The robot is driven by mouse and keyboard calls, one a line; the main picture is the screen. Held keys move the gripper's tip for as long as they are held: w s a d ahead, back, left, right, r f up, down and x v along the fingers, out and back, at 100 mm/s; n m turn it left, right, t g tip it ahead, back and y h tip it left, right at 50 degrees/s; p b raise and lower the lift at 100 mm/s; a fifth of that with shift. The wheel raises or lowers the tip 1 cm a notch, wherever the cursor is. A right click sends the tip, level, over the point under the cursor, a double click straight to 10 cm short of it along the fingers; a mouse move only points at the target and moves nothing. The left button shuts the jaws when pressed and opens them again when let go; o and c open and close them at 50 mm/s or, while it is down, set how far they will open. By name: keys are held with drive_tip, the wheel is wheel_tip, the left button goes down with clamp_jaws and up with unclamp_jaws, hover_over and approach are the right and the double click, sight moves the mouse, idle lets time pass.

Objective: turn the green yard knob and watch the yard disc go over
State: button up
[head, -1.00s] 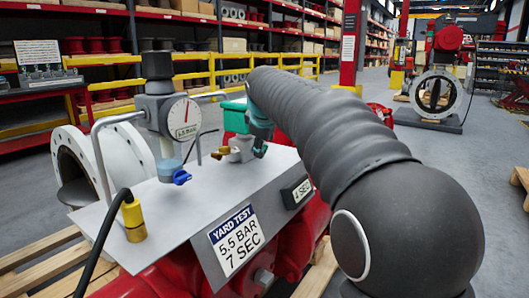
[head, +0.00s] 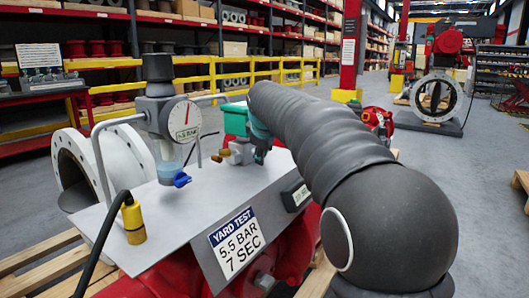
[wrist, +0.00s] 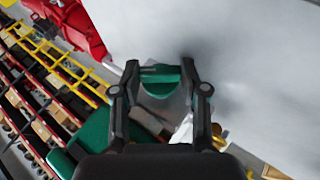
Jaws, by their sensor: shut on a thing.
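In the wrist view the green knob (wrist: 160,83) sits between the two dark fingers of my gripper (wrist: 161,70), which is shut on it. The knob is a round green piece with a raised bar across it. In the head view my gripper (head: 261,152) reaches down at the back of the grey panel (head: 160,212), beside the grey valve block (head: 241,152) with brass fittings. The knob is hidden there by my gripper. I cannot make out a yard disc in either view.
A gauge (head: 185,120) on a filter unit stands on the panel, with a blue tap (head: 182,180) below. A green box (head: 236,119) is close beside my gripper. A yellow plug (head: 133,220) with a black cable stands front left. A sign (head: 236,240) reads YARD TEST.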

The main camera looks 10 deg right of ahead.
drive_tip(key=shift+d+r+p, duration=0.1)
drive_tip(key=shift+r+p, duration=0.1)
drive_tip(key=shift+p, duration=0.45)
drive_tip(key=p, duration=0.2)
drive_tip(key=shift+r+g+y+p, duration=0.25)
drive_tip(key=shift+g+y+p, duration=0.05)
drive_tip(key=shift+g+p, duration=0.1)
drive_tip(key=p, duration=0.3)
drive_tip(key=g+y+p, duration=0.1)
drive_tip(key=p, duration=0.2)
drive_tip(key=shift+w+d+m+g, duration=0.15)
drive_tip(key=shift+m+g, duration=0.15)
drive_tip(key=shift+m, duration=0.1)
drive_tip(key=shift+w+f+g+y+p, duration=0.15)
drive_tip(key=shift+g+y+p, duration=0.45)
drive_tip(key=shift+y+p, duration=0.4)
drive_tip(key=shift+f+m+g+y+p, duration=0.2)
drive_tip(key=shift+m+g+y+p, duration=0.1)
drive_tip(key=shift+g+y, duration=0.15)
drive_tip(key=o, duration=0.9)
drive_tip(key=shift+c, duration=0.2)
